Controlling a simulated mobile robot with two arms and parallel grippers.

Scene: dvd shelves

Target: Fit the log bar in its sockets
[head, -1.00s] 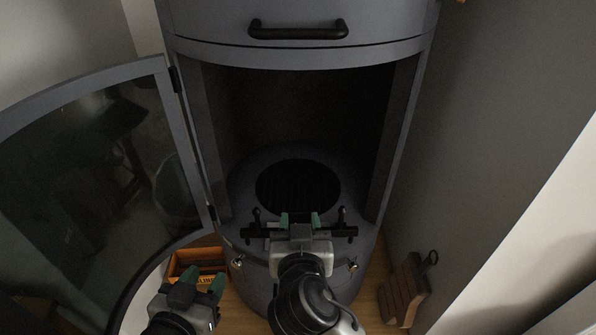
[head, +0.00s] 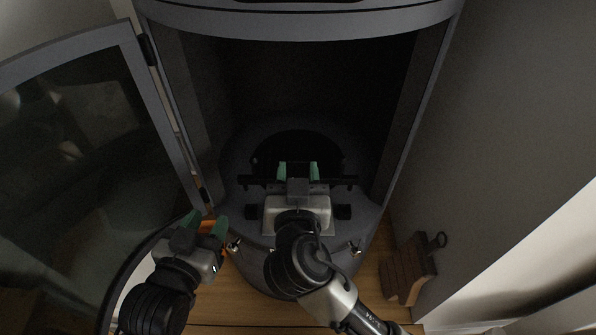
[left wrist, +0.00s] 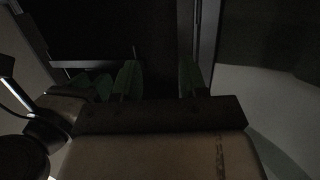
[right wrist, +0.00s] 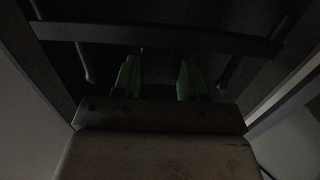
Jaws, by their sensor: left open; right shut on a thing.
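The black log bar (head: 337,182) lies crosswise at the mouth of the dark stove (head: 230,205). My right gripper (head: 298,171) is shut on it near its middle. In the right wrist view the bar (right wrist: 160,38) runs across just beyond the green fingertips (right wrist: 160,78), with a thin prong at either side. Two black blocks, which look like the sockets (head: 252,212) (head: 342,212), sit on the stove's front ledge, nearer than the bar. The bar appears apart from them; its height is unclear. My left gripper (head: 207,223) is open and empty, left of the ledge.
The open glass door (head: 85,150) fills the left side, close to my left arm. An orange box (head: 212,226) is partly hidden behind my left gripper. A wooden object (head: 407,275) stands on the floor at right, beside the wall. Small metal fittings (head: 355,250) stick out from the stove's front.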

